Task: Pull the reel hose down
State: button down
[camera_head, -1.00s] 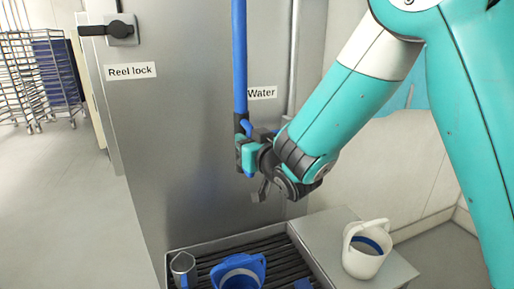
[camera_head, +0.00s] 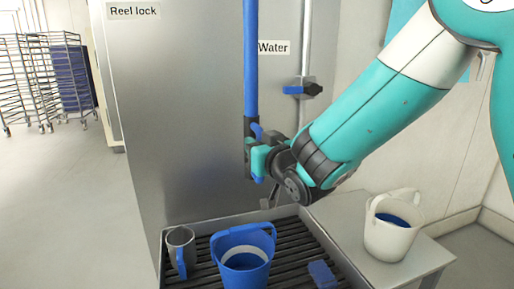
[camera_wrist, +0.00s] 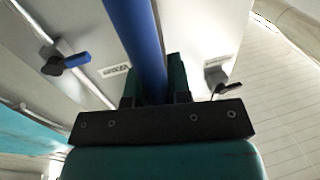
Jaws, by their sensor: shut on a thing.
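The blue reel hose (camera_head: 250,60) hangs straight down along the steel panel, with a dark end piece at its bottom. My gripper (camera_head: 256,158) is shut on the hose near this lower end, above the grated basin. In the wrist view the hose (camera_wrist: 140,45) runs up and away from between the two fingers (camera_wrist: 153,85). The fingers and my arm hide part of the hose end. The "Reel lock" label (camera_head: 133,11) is at the upper left; the lock handle above it is out of the head view now.
A blue bucket (camera_head: 242,240) and a steel jug (camera_head: 180,250) stand on the grating (camera_head: 292,240), with a blue block (camera_head: 322,274). A white bucket (camera_head: 392,225) stands on the side bench. A blue-handled water valve (camera_head: 303,89) is on the pipe.

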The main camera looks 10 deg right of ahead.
notch_tip(320, 180, down, 2)
jog(key=shift+b, duration=0.5)
jog(key=c, duration=1.1)
grip_release()
jog(key=shift+s+r, duration=0.1)
jog(key=shift+o, duration=0.2)
jog(key=shift+d, duration=0.1)
